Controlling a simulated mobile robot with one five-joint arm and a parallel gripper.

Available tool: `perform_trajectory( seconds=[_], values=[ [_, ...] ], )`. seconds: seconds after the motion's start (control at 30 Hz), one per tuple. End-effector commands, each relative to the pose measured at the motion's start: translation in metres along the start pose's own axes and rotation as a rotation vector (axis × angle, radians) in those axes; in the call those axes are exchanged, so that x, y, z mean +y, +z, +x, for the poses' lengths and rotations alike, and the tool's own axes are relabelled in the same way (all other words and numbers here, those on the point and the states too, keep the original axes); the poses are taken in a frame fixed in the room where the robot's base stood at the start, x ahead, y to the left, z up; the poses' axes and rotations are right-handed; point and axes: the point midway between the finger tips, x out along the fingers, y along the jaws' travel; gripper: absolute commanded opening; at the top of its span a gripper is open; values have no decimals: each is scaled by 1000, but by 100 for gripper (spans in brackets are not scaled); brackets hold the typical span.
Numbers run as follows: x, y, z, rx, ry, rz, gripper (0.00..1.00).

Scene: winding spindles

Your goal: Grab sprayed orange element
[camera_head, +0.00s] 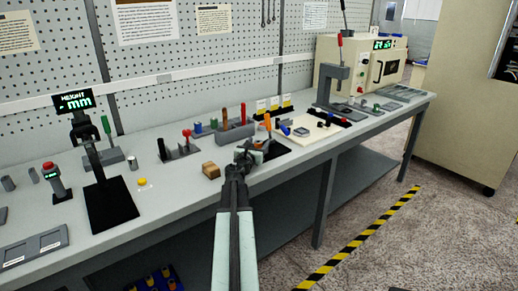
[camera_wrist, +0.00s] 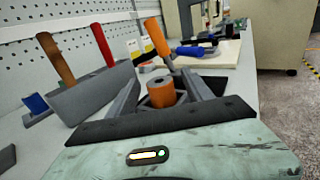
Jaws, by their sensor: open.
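A short orange cylinder (camera_wrist: 161,95) with a dark opening in its top stands between the two fingers of my gripper (camera_wrist: 163,86) in the wrist view. The fingers are spread on either side of it, and I cannot tell whether either touches it. In the head view, my gripper (camera_head: 247,153) is over the front part of the bench, and the arm and gripper largely hide the cylinder. A tool with an orange handle (camera_wrist: 158,38) leans just behind the cylinder; its handle also shows in the head view (camera_head: 267,121).
A grey rack (camera_wrist: 95,97) with brown and red handles stands left of my gripper. A blue-handled tool (camera_wrist: 188,50) lies behind to the right. A wooden block (camera_head: 211,170) sits left of my gripper. A press (camera_head: 333,88) stands farther right on the bench.

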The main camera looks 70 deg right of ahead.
Motion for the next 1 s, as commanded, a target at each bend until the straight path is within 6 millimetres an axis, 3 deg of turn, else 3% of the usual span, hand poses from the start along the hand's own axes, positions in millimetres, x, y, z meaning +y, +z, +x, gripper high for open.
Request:
perform_trajectory(
  seconds=[0.1,0.2,0.4,0.47,0.63,1.0],
  values=[
    [2,0,26,0,0,0,59],
    [1,0,38,0,0,1,59],
    [-1,0,38,0,-1,1,59],
    [-1,0,38,0,-1,1,45],
    [-1,0,38,0,-1,1,0],
    [-2,9,38,0,-2,1,0]
  ],
)
